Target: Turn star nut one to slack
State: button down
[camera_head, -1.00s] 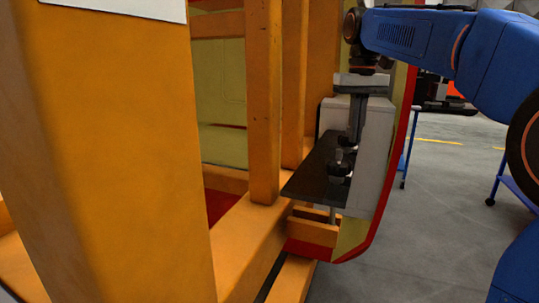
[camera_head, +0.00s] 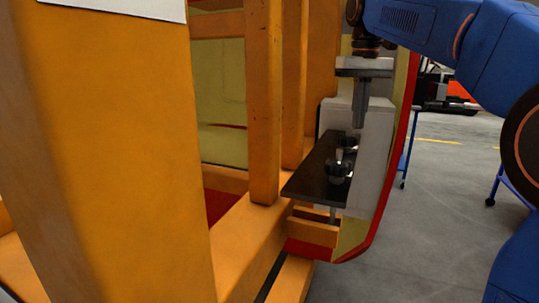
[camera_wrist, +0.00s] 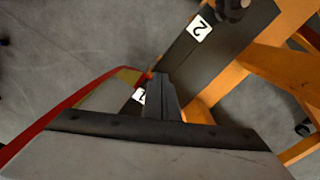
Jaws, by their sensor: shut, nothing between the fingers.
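Two dark star nuts sit on a dark plate (camera_head: 312,178): a farther one (camera_head: 350,144) and a nearer one (camera_head: 338,172). In the wrist view one star nut (camera_wrist: 233,8) stands beside a label "2" (camera_wrist: 199,28). Another label (camera_wrist: 138,95), apparently "1", is partly covered by my fingers, and its nut is hidden there. My gripper (camera_head: 359,127) is shut and empty, pointing down just above and right of the farther nut. It also shows in the wrist view (camera_wrist: 158,76). I cannot read the labels in the head view.
Orange frame posts (camera_head: 263,100) and a large orange beam (camera_head: 110,150) close off the left. A red-edged panel (camera_head: 385,200) curves behind. The grey floor (camera_head: 440,220) at right is open.

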jog(key=shift+r, duration=1.05)
jog(key=s+d+f+t, duration=0.2)
jog(key=s+d+f, duration=0.1)
jog(key=s+f, duration=1.1)
jog(key=s+d+f+m+t, duration=0.1)
jog(key=s+d+f+t, duration=0.1)
jog(key=s+f, duration=1.3)
notch_tip(320, 180, down, 6)
jog(key=shift+s+d+f+t, duration=0.3)
jog(key=shift+d+t, duration=0.1)
jog(key=shift+d, duration=0.2)
jog(key=shift+r, duration=0.1)
